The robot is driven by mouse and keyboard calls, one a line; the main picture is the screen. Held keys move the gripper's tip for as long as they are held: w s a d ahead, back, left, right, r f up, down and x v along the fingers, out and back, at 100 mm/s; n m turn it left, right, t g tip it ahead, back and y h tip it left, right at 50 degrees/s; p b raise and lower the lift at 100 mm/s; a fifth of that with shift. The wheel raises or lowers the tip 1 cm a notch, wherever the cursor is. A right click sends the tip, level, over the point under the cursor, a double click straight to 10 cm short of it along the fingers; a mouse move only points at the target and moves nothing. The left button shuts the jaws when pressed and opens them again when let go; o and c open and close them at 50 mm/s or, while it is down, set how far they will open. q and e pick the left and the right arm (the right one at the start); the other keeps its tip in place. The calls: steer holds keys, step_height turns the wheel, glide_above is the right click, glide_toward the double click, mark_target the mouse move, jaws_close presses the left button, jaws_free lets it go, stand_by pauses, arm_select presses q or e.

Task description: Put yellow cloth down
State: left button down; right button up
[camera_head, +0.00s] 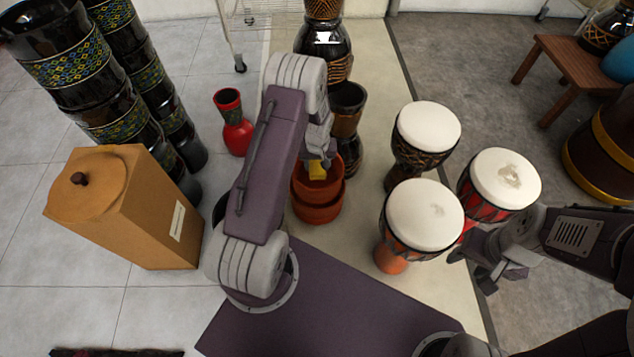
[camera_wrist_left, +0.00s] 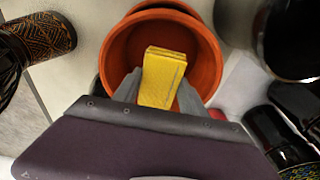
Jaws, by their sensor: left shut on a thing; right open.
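The yellow cloth (camera_head: 317,170) is a small folded block. In the left wrist view the yellow cloth (camera_wrist_left: 163,75) sits between the fingers of my left gripper (camera_wrist_left: 158,95), which is shut on it. The cloth is over the mouth of an orange-brown clay pot (camera_head: 318,212); the pot's round rim (camera_wrist_left: 113,47) surrounds it in the wrist view. I cannot tell whether the cloth touches the pot's inside. My left gripper (camera_head: 321,160) is partly hidden by its own arm in the head view.
Several white-topped goblet drums (camera_head: 424,218) stand right of the pot. A dark goblet drum (camera_head: 347,110) stands just behind it, and a red vase (camera_head: 233,125) to the left. A wooden box (camera_head: 135,210) and tall black drums (camera_head: 85,80) fill the left side.

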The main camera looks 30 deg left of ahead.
mark_target(317, 182)
arm_select(q)
step_height(317, 182, down, 9)
steer(key=b, duration=0.5)
steer(key=shift+r, duration=0.2)
steer(key=shift+f, duration=0.25)
steer(key=c, duration=0.6)
jaws_free()
steer(key=shift+r, duration=0.1)
steer(key=shift+c, duration=0.2)
